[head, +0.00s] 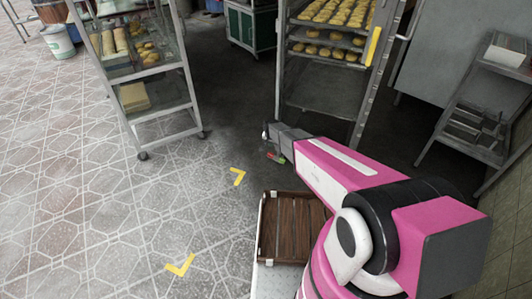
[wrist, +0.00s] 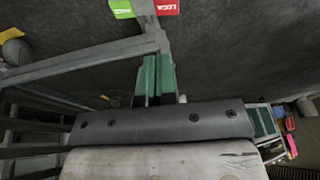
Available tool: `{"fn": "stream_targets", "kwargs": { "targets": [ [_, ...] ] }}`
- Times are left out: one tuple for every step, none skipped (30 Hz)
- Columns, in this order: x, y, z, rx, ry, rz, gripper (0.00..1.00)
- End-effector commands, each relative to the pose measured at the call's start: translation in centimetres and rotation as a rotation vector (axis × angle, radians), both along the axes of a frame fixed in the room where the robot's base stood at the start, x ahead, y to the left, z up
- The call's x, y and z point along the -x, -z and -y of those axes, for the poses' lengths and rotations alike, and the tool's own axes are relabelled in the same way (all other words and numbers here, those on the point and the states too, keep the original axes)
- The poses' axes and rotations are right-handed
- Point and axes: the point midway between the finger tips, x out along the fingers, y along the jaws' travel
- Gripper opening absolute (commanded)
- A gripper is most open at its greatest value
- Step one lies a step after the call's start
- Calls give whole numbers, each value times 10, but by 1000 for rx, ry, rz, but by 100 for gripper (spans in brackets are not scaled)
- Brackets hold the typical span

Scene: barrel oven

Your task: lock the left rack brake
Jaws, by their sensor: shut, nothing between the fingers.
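The brake is a small pedal with a green half (wrist: 121,8) and a red half (wrist: 166,7) with white lettering, side by side at the top edge of the wrist view. In the head view the brake (head: 275,157) is a small red and green spot low by the front left leg of the tall bread rack (head: 282,95). My gripper (wrist: 157,75) is shut and empty, its green finger pads together, pointing toward the pedal with a gap in the picture. In the head view my arm hides part of the rack's base and the gripper's tip is hard to make out.
A second wheeled rack (head: 190,100) with bread stands on the left. A wooden slatted crate (head: 262,225) is close in front of me. A grey metal shelf (head: 470,145) stands at the right. The tiled floor on the left is mostly clear, with yellow corner marks (head: 180,265).

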Motion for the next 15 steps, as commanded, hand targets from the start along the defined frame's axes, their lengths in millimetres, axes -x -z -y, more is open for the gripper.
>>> {"fn": "stream_targets", "kwargs": {
  "targets": [
    [-1, 1, -1, 0, 1, 1, 0],
    [0, 1, -1, 0, 1, 1, 0],
    [0, 1, -1, -1, 1, 1, 0],
    [0, 1, -1, 0, 1, 1, 0],
    [0, 1, -1, 0, 1, 1, 0],
    [0, 1, 0, 0, 1, 1, 0],
    [0, 1, 0, 0, 1, 1, 0],
    [0, 0, 0, 0, 1, 1, 0],
    [0, 1, 0, 0, 1, 1, 0],
    [0, 1, 0, 0, 1, 1, 0],
    [-1, 1, 0, 0, 1, 1, 0],
    [-1, 2, 0, 0, 0, 1, 0],
    [-1, 3, 0, 0, 0, 1, 0],
    [-2, 4, 0, 0, 0, 0, 0],
    [-3, 6, 0, 0, 0, 0, 0]
  ]
}}
